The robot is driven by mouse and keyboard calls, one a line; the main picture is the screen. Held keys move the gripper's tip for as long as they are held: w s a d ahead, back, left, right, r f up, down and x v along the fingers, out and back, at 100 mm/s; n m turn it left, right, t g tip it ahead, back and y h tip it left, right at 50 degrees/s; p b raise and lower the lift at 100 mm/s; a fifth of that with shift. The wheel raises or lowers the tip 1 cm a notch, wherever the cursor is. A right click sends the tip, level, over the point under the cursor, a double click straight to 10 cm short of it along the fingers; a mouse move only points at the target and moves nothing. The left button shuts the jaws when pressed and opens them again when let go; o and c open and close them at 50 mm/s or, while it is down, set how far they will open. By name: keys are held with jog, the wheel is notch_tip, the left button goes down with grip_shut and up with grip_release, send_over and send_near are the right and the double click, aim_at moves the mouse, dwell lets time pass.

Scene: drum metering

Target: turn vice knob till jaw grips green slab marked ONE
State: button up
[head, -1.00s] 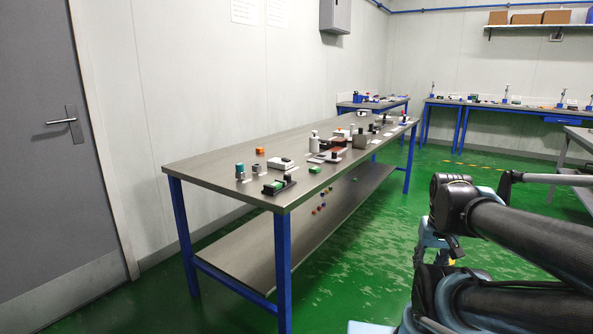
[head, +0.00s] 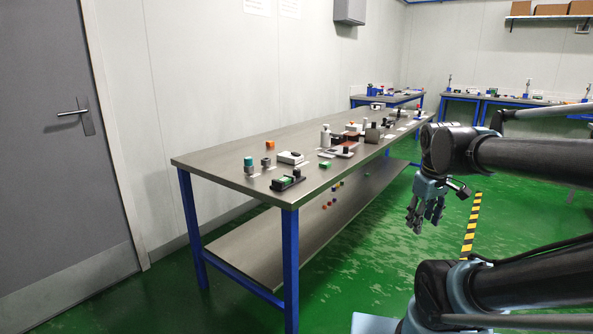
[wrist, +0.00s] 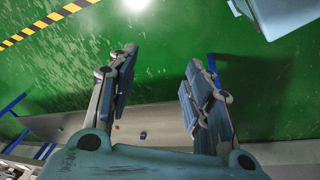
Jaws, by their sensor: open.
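A small dark device (head: 288,184) with a green piece on it sits at the near corner of the long grey bench; it looks like the vice, but its knob and jaw are too small to tell. A separate green block (head: 325,165) lies a little behind it to the right. I cannot read a mark on either green piece. My gripper (head: 425,214) hangs over the floor to the right of the bench, well apart from the vice. In the wrist view my gripper (wrist: 157,78) has its fingers spread, with only floor and a strip of bench between and beyond them.
The long bench (head: 225,155) has blue legs and a lower shelf. A teal-topped cylinder (head: 248,165), an orange block (head: 270,145) and a white device (head: 290,157) stand near the vice. Green floor is free right of the bench. A striped floor line (head: 472,225) runs there.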

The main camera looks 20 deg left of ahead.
jog(key=w+a+r+n, duration=0.7)
notch_tip(320, 180, up, 11)
jog(key=n+t, duration=0.2)
jog(key=n, duration=1.9)
send_over(297, 169)
jog(key=s, duration=0.7)
jog(key=x, duration=1.7)
jog(key=shift+a+r, duration=0.1)
jog(key=shift+a, duration=0.1)
jog(key=shift+c, duration=0.6)
jog(key=c, duration=0.9)
